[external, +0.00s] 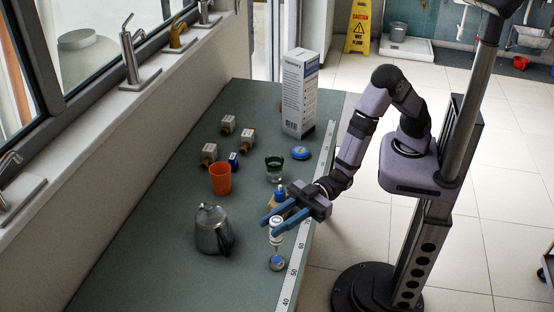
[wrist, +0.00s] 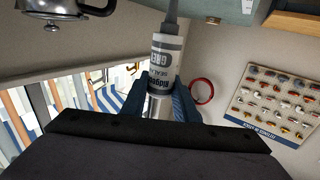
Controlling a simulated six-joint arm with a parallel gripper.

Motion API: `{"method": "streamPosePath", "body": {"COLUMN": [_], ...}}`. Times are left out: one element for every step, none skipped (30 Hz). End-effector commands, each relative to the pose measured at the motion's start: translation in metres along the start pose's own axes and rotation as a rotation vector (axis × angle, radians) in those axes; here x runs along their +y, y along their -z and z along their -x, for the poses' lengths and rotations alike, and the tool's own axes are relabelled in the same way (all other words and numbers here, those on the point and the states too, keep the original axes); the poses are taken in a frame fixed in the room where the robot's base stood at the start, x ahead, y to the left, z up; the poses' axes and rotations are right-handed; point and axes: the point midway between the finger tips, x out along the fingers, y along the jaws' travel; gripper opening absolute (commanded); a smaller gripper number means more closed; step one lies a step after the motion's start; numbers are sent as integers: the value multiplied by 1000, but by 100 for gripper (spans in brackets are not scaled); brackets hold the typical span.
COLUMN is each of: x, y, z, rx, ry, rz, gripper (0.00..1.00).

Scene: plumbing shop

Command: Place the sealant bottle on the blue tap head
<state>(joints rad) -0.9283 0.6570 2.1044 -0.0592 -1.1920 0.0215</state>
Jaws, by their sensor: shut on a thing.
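My gripper (external: 273,218) is shut on the sealant bottle (external: 276,231), a white bottle with a grey label. In the wrist view the sealant bottle (wrist: 163,62) stands between the blue fingers (wrist: 160,98). That view is upside down, and the grey nozzle points towards the table, so the bottle is held nozzle down. A round metal piece with a blue top (external: 277,262), seemingly the blue tap head, is on the table right below the nozzle. I cannot tell whether they touch. The wrist view does not show the tap head; the nozzle tip is cut off at the top edge.
A metal kettle (external: 213,230) stands left of my gripper. An amber bottle with a blue cap (external: 280,198) is just behind the fingers. An orange cup (external: 221,180), green-rimmed glass (external: 274,170), blue disc (external: 300,152), small boxed parts and tall white box (external: 299,95) stand farther back. The front-left table is clear.

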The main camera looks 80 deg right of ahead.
Motion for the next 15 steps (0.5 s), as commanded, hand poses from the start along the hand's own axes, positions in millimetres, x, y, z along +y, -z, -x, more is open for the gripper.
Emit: {"method": "streamPosePath", "body": {"x": [0, 0, 0, 0, 0, 0, 0, 0, 0, 0, 0, 0, 0, 0, 0], "y": [-6, -9, -14, -17, -21, -24, -27, -29, -32, -33, -34, -35, -35, -35, -35], "z": [0, 0, 0, 0, 0, 0, 0, 0, 0, 0, 0, 0, 0, 0, 0], "rx": [-3, -4, -4, -3, -4, -3, -2, -2, -1, -1, -1, 0, 1, 1, 2], "ry": [0, 0, 0, 0, 0, 0, 0, 0, 0, 0, 0, 0, 0, 0, 0], "rz": [0, 0, 0, 0, 0, 0, 0, 0, 0, 0, 0, 0, 0, 0, 0], "gripper": [3, 3, 3, 3, 3, 3, 3, 3, 3, 3, 3, 3, 3, 3, 3]}}
